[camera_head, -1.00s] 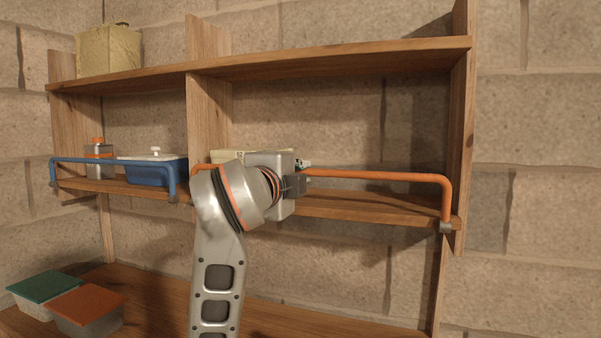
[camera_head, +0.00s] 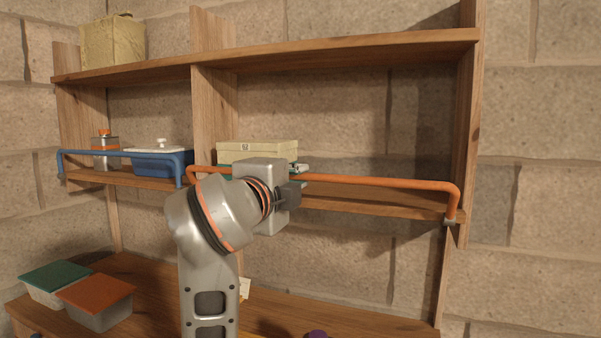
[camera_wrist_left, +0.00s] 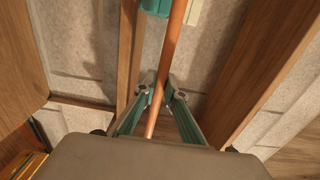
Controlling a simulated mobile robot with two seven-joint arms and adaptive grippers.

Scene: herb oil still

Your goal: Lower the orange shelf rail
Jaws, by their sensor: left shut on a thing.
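The orange shelf rail (camera_head: 385,182) runs along the front of the right bay of the middle shelf (camera_head: 375,203). Its right end bends down to a bracket at the shelf's right edge, and its bar stands above the shelf board. My left gripper (camera_head: 292,193) is at the rail's middle part, and my wrist hides some of the bar. In the left wrist view, the two fingers (camera_wrist_left: 163,97) are shut on the orange rail (camera_wrist_left: 173,45), which passes between the fingertips. My right gripper is not in view.
A pale box (camera_head: 258,152) sits behind the rail. The blue rail (camera_head: 120,154) fronts the left bay, with a blue tub (camera_head: 160,165) and a bottle (camera_head: 104,155) behind it. Green-lidded (camera_head: 55,276) and orange-lidded (camera_head: 97,292) containers stand on the counter (camera_head: 150,285) below.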

